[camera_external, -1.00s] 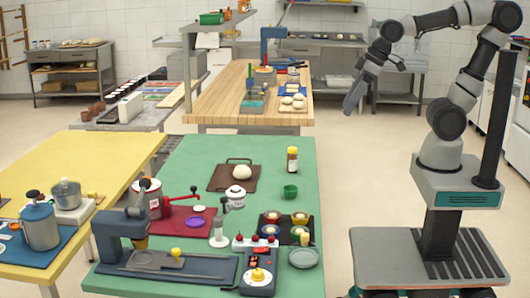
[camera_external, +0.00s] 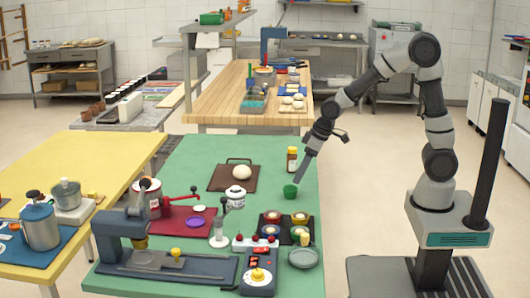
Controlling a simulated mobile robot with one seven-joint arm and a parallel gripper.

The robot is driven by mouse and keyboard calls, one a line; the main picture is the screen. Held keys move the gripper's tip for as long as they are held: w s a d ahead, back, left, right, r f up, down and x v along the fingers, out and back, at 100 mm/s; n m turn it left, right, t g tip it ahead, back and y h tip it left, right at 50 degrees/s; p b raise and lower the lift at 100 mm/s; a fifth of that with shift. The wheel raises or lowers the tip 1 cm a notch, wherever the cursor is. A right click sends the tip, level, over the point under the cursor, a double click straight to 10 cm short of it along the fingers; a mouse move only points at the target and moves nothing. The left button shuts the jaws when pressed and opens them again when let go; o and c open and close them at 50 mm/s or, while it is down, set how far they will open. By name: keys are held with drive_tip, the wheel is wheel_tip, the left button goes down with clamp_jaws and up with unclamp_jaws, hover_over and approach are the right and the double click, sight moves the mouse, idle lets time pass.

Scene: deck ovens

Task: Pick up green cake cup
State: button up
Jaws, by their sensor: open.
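The green cake cup (camera_external: 290,191) stands on the green table (camera_external: 180,160), near its right edge. My gripper (camera_external: 299,180) reaches down from the upper right, with its tips just above and beside the cup's upper right side. The jaws are open, and I see nothing held between them. The view is small, so I cannot tell whether the tips touch the cup's rim.
A yellow-capped jar (camera_external: 292,159) stands just behind the cup, close to my gripper. In front are a dark muffin tray (camera_external: 284,232) and a grey-green plate (camera_external: 303,257). A brown board with dough (camera_external: 235,186) lies to the left.

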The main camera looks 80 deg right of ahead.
sight(293, 187)
drive_tip(key=x, duration=0.2)
drive_tip(key=b+x, duration=0.1)
drive_tip(key=x, duration=0.4)
drive_tip(key=shift+w+a+f+b, duration=0.1)
drive_tip(key=shift+w+a+b, duration=0.1)
drive_tip(key=shift+a+b, duration=0.2)
drive_tip(key=c, duration=1)
